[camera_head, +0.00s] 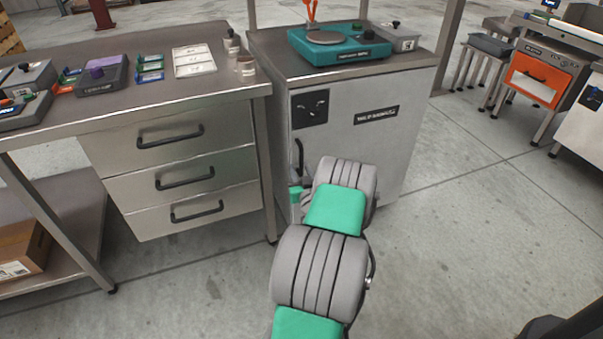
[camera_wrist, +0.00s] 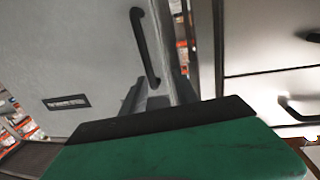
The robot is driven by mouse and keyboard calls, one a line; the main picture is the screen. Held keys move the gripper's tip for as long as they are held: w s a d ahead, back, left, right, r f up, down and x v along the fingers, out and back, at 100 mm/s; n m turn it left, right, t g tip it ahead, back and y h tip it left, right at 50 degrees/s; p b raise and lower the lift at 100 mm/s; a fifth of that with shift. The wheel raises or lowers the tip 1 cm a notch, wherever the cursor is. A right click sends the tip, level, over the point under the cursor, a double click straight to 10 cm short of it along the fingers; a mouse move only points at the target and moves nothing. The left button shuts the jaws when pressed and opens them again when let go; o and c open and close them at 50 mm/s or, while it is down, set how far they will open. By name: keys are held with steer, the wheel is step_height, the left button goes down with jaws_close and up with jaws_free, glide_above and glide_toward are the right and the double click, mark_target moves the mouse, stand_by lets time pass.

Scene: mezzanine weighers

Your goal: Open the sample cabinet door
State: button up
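The sample cabinet is the grey unit in the middle of the head view, and its door (camera_head: 350,140) looks shut. The door has a dark label and a black square emblem. Its black upright bar handle (camera_head: 299,156) is near the door's left edge. In the wrist view the door (camera_wrist: 70,50) fills the left side, and the handle (camera_wrist: 143,45) runs down to my gripper (camera_wrist: 157,92). My gripper is at the handle's end; my green and dark wrist casing hides much of the fingers. Whether they are closed around the handle is hidden.
A drawer unit (camera_head: 180,170) with three black handles stands close on the cabinet's left, under a worktop. A teal scale (camera_head: 338,45) sits on the cabinet top. The floor (camera_head: 460,230) to the right and in front is clear.

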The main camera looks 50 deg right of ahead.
mark_target(302, 157)
steer(key=shift+m+h, duration=0.3)
steer(key=shift+h, duration=0.1)
steer(key=w+d, duration=0.1)
steer(key=d, duration=0.1)
steer(key=w+d, duration=0.3)
steer(key=d, duration=0.1)
steer(key=shift+w+d+f, duration=0.15)
steer(key=shift+f, duration=0.1)
steer(key=shift+c, duration=0.2)
jaws_close()
stand_by(0.6)
